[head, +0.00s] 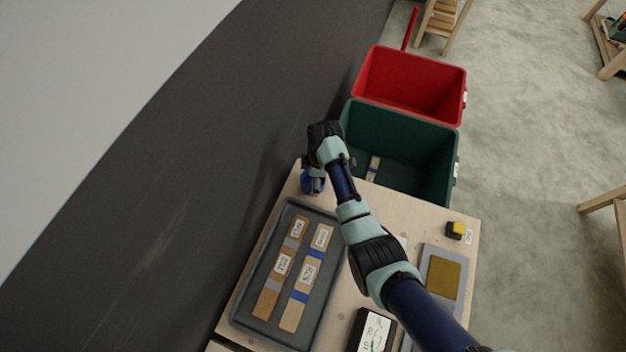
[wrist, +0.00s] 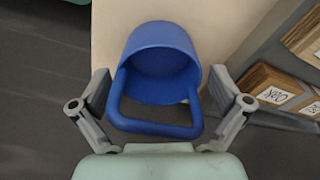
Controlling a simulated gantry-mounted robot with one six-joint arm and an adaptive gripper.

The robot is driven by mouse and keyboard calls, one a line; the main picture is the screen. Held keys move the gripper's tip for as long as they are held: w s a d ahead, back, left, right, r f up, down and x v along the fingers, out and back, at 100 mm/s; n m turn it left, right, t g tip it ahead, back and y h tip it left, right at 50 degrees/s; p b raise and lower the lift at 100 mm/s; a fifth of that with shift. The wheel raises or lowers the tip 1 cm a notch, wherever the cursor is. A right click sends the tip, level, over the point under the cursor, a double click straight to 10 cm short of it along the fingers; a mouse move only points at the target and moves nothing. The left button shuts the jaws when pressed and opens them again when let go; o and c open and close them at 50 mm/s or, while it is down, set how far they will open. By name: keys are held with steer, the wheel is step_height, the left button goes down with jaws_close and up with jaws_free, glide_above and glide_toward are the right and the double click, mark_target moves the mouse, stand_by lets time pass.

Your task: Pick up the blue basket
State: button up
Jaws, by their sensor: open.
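The blue basket (wrist: 160,48) stands near the table's corner, its opening and its handle facing the wrist camera. The handle (wrist: 155,128) is a blue loop that lies between my gripper's fingers. My gripper (wrist: 160,110) is open, with one finger on each side of the handle, and no grip on it shows. In the head view the basket (head: 312,185) is a small blue shape at the far left corner of the table, mostly hidden under my gripper and wrist.
A grey tray (head: 243,318) with labelled wooden strips lies close to the basket. A green bin (head: 436,168) and a red bin (head: 415,77) stand beyond the table's far edge. A yellow-topped block (head: 457,228) and a grey tray with a yellow panel (head: 445,277) lie at right.

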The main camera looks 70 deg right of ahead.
steer(key=shift+f, duration=0.1)
steer(key=c, duration=1)
steer(key=shift+c, duration=0.2)
steer(key=shift+r, duration=0.4)
steer(key=shift+c, duration=0.6)
step_height(320, 180, up, 18)
steer(key=p, duration=0.7)
steer(key=shift+r+p, duration=0.2)
steer(key=shift+p, duration=0.1)
steer(key=shift+c, duration=0.9)
step_height(320, 180, up, 12)
steer(key=p, duration=1.2)
steer(key=shift+r, duration=0.2)
